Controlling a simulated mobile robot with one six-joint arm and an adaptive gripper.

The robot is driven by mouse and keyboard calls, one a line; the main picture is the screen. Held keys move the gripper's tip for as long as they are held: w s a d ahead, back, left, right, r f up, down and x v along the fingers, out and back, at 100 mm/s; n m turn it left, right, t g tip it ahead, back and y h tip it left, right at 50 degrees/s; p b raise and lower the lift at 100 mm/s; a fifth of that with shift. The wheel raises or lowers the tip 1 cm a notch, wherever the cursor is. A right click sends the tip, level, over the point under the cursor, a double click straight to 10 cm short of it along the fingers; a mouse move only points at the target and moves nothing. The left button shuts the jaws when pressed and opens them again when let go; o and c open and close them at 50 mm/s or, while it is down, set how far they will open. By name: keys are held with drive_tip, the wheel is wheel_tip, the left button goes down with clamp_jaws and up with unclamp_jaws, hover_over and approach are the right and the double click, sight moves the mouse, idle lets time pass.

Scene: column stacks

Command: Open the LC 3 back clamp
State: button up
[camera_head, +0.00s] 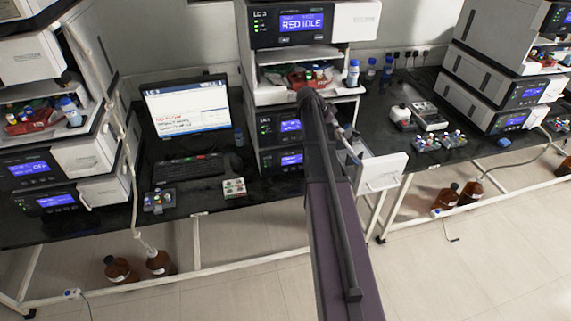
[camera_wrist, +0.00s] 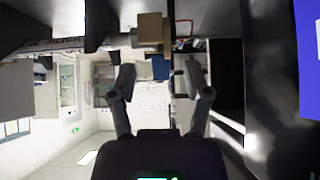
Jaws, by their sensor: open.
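The LC 3 stack (camera_head: 262,70) stands at the middle of the bench in the head view, its upper screen reading "RED IDLE". My arm reaches up to its middle, and a white drawer or door (camera_head: 381,172) stands out at its right. In the wrist view my gripper (camera_wrist: 159,70) is open, with its fingers spread and nothing held between them. I cannot tell which part is the back clamp. In the head view my arm hides part of the stack.
Other instrument stacks stand at the left (camera_head: 30,165) and right (camera_head: 490,90). A blue-capped bottle (camera_head: 353,73) is on the LC 3 shelf. A dark panel (camera_wrist: 271,70) is close at right in the wrist view.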

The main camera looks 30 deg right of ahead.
drive_tip(key=shift+a+f, duration=0.15)
drive_tip(key=shift+a+r, duration=0.1)
drive_tip(key=shift+r, duration=0.3)
drive_tip(key=shift+p+v, duration=0.9)
drive_tip(key=shift+v, duration=0.2)
drive_tip(key=p+v, duration=0.8)
drive_tip(key=v, duration=0.3)
drive_tip(key=s+a+f+n+t+y+b, duration=0.2)
drive_tip(key=s+a+f+n+b, duration=0.2)
drive_tip(key=a+f+n, duration=0.2)
drive_tip(key=s+a+f+n+t+y+b, duration=0.2)
drive_tip(key=s+a+f+n+b, duration=0.2)
drive_tip(key=a+n, duration=0.6)
drive_tip(key=shift+f+n, duration=1.05)
drive_tip(key=shift+n, duration=0.15)
drive_tip(key=shift+s, duration=0.15)
